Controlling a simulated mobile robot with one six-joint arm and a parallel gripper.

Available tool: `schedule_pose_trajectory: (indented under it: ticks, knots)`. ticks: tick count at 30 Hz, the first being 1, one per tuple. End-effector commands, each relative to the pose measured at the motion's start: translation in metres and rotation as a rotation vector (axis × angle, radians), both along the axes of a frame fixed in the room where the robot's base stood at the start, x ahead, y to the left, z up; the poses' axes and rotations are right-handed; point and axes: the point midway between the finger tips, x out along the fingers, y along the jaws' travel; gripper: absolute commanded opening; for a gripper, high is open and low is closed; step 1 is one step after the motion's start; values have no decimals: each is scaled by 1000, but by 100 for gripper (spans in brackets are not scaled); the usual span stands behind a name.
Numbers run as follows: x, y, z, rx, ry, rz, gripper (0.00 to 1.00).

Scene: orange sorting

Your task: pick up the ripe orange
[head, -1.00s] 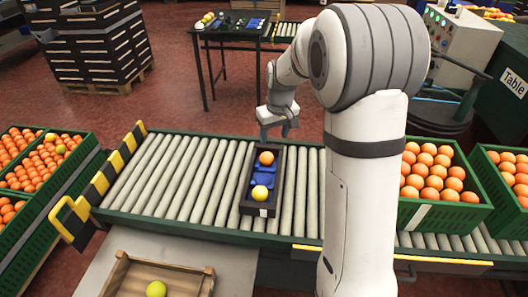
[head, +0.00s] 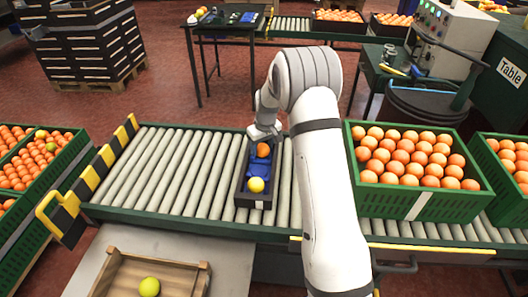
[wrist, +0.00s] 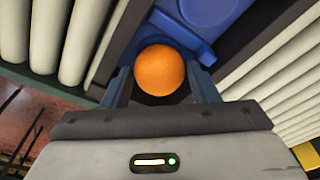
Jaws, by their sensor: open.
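The ripe orange (head: 263,150) sits in the far part of a dark tray (head: 241,190) with blue inserts, on the roller conveyor. A yellow fruit (head: 257,184) lies in the near part of the same tray. My gripper (head: 262,136) is at the far end of the tray, close to the orange. In the wrist view the orange (wrist: 160,70) lies between the two open fingers of my gripper (wrist: 160,84), with a small gap visible on each side. Whether the fingertips touch the tray cannot be told.
A green crate of oranges (head: 420,205) stands on the conveyor at right, with another crate (head: 505,170) beyond it. Green crates (head: 75,170) stand at left. A wooden box (head: 190,278) holding a yellow-green fruit is in front. Rollers left of the tray are clear.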

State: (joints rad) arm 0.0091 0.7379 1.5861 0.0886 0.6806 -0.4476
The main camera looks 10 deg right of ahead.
Motion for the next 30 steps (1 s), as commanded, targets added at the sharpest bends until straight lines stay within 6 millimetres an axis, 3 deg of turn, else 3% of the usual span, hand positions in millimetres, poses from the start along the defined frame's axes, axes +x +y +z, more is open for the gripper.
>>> schedule_pose_trajectory:
  ticks: [3,9,20,26,30]
  knots:
    - [2,0,-12,0,1,0,54]
    - [2,0,-12,0,-1,0,54]
    - [2,0,-11,1,-1,-1,26]
    - [2,0,-10,1,-1,-1,26]
    - [2,0,3,0,-4,-1,26]
